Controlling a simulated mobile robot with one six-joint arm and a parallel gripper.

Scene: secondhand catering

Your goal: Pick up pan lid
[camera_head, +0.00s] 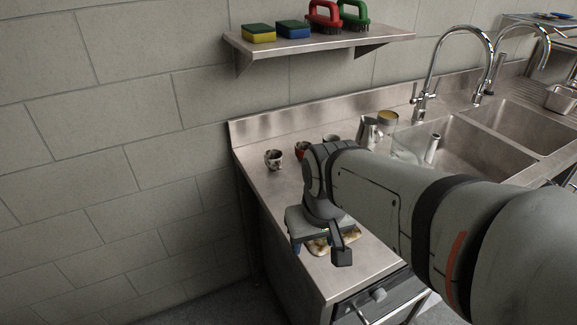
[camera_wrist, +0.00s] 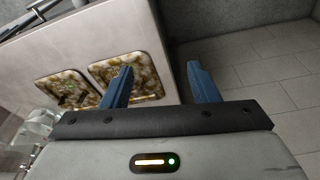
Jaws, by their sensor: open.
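I cannot make out a clear pan lid in either view. Two squarish pieces with brown-and-cream mottled faces and gold rims lie on the counter in the wrist view, a nearer one (camera_wrist: 141,69) and a farther one (camera_wrist: 66,90). I cannot tell whether either is the lid. In the head view a mottled patch (camera_head: 318,246) shows beneath my gripper, mostly hidden by it. My gripper (camera_wrist: 159,70) is open and empty, its blue fingers apart. In the wrist view the left finger overlaps the nearer piece's edge and the right finger appears over the floor.
Small cups (camera_head: 273,159) stand at the counter's back left. A metal jug (camera_head: 370,133) and a tin (camera_head: 388,118) stand near the sink (camera_head: 462,155). A wall shelf (camera_head: 320,42) holds sponges and brushes. Floor (camera_wrist: 265,75) lies beyond the counter edge.

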